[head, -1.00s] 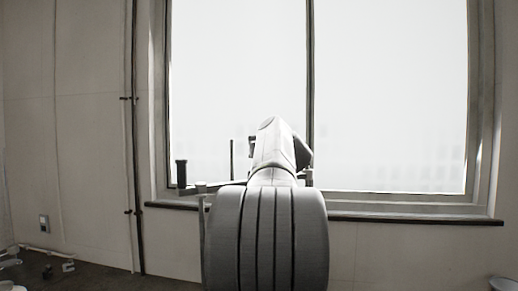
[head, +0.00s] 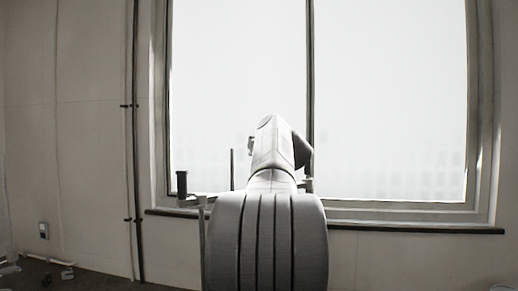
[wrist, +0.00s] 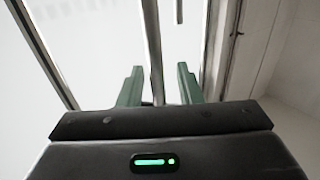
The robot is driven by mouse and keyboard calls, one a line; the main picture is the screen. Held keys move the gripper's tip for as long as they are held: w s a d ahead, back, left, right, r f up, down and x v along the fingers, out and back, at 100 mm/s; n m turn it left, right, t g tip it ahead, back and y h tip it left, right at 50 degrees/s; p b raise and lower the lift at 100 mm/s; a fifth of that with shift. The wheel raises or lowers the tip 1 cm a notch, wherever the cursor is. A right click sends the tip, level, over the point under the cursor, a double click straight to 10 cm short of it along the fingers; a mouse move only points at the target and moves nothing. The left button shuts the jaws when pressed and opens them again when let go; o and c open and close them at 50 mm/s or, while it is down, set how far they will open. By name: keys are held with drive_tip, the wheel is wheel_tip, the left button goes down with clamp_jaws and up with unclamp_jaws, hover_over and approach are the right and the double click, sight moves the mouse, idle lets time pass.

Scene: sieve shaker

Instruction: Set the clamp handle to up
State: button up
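In the head view a dark upright grip (head: 182,184) on a thin horizontal bar stands left of my arm, before the window sill. It may be the clamp handle, but I cannot tell. A thin dark rod (head: 232,168) stands upright between it and my arm. My arm hides most of whatever stands behind it. In the wrist view my gripper (wrist: 160,84) is open, its two green fingers apart. A long narrow bar (wrist: 152,45) shows between them, with its lower end hidden by the gripper body. I cannot tell whether it is a window bar or near the fingers.
A large bright window (head: 400,100) fills the back, with a dark sill (head: 420,228) below it. A dark pipe (head: 135,150) runs up the wall at the left. Small objects lie on the floor at the lower left. A pale bin (head: 503,288) shows at the lower right.

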drive_tip(key=b+v, duration=0.5)
drive_tip(key=v, duration=0.9)
drive_tip(key=shift+b, duration=0.35)
drive_tip(key=shift+w+f, duration=0.1)
drive_tip(key=p+x, duration=0.1)
drive_tip(key=x, duration=0.3)
drive_tip(key=f+p+x, duration=0.1)
drive_tip(key=p+x, duration=0.1)
drive_tip(key=x, duration=0.3)
drive_tip(key=f+p+x, duration=0.1)
drive_tip(key=x, duration=0.4)
drive_tip(key=shift+p, duration=0.35)
drive_tip(key=shift+f, duration=0.25)
